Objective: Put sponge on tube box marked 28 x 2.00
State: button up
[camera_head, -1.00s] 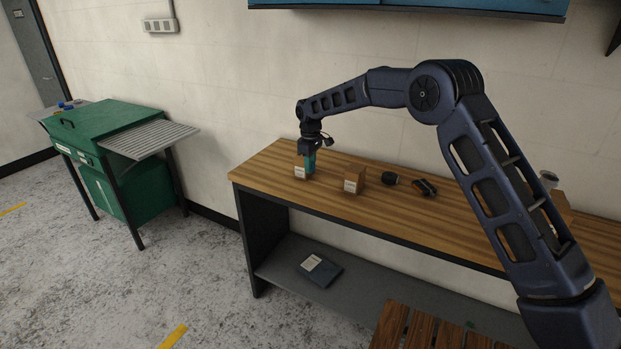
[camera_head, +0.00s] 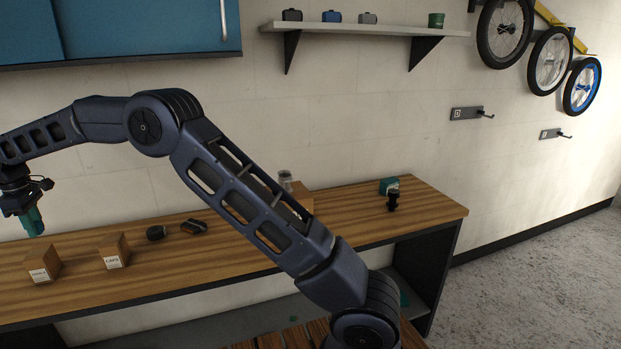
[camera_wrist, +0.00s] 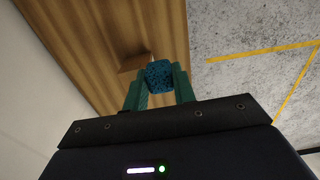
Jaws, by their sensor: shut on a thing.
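My gripper (camera_head: 33,222) has teal fingers and is at the far left of the head view, above the bench. In the wrist view my gripper (camera_wrist: 160,85) is shut on the blue, porous sponge (camera_wrist: 159,75). A small cardboard box (camera_head: 42,263) with a white label stands on the bench just below my gripper, with a visible gap. A second labelled cardboard box (camera_head: 115,252) stands to its right. The label print is too small to read. In the wrist view a cardboard box (camera_wrist: 133,62) shows past the sponge, partly hidden by it.
The wooden bench (camera_head: 350,215) also holds a dark round item (camera_head: 156,233), a black item (camera_head: 194,226), a larger box (camera_head: 303,198) behind my arm, and a teal item (camera_head: 389,185) at right. A blue cabinet (camera_head: 150,28) and a shelf (camera_head: 365,30) hang above.

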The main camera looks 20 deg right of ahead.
jog(key=w+d+r+m, duration=0.1)
jog(key=w+d+m, duration=0.3)
jog(key=w+d, duration=0.75)
jog(key=w+d+r+m, duration=0.1)
jog(key=w+d+m, duration=0.3)
jog(key=d, duration=1.5)
jog(key=w+d+r+m, duration=0.25)
jog(key=w+d, duration=0.65)
jog(key=d, duration=0.6)
jog(key=r+m, duration=0.2)
jog(key=m, duration=1)
send_over(390, 180)
notch_tip(390, 180, down, 20)
jog(key=shift+r, duration=0.2)
jog(key=shift+f, duration=0.15)
jog(key=o, duration=0.9)
jog(key=shift+o, duration=0.2)
